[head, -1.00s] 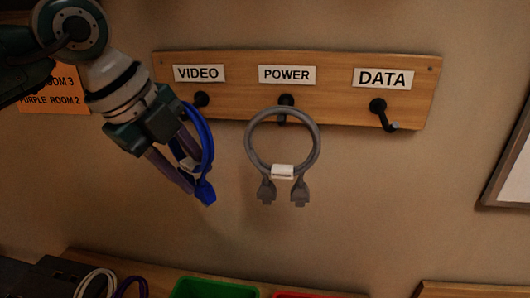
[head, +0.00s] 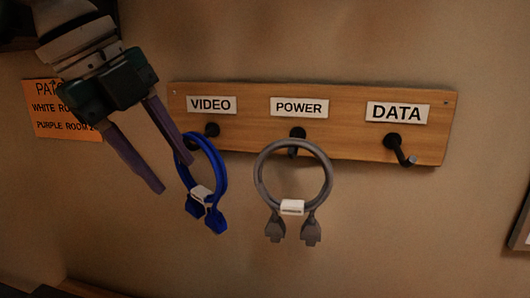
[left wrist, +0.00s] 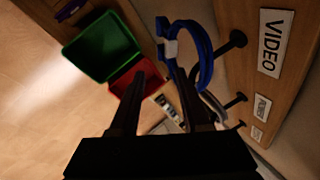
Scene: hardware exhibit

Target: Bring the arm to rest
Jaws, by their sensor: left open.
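My left gripper (head: 178,176) is open and empty in the head view, in front of the wall just left of the blue cable. One finger's tip is close to the blue cable's upper left; I cannot tell if they touch. The coiled blue cable (head: 221,172) hangs at the VIDEO hook (head: 211,130), and it also shows in the left wrist view (left wrist: 205,62) beyond the fingers. The left gripper's fingers (left wrist: 170,90) show apart there, with nothing held between them. My right gripper is not in view.
A wooden hook board (head: 350,140) is on the wall. A coiled grey cable (head: 260,180) hangs at the POWER hook (head: 298,134); the DATA hook (head: 394,143) is empty. An orange sign (head: 50,122) is behind my left arm. A green bin (left wrist: 100,47) and a red bin (left wrist: 127,83) lie below.

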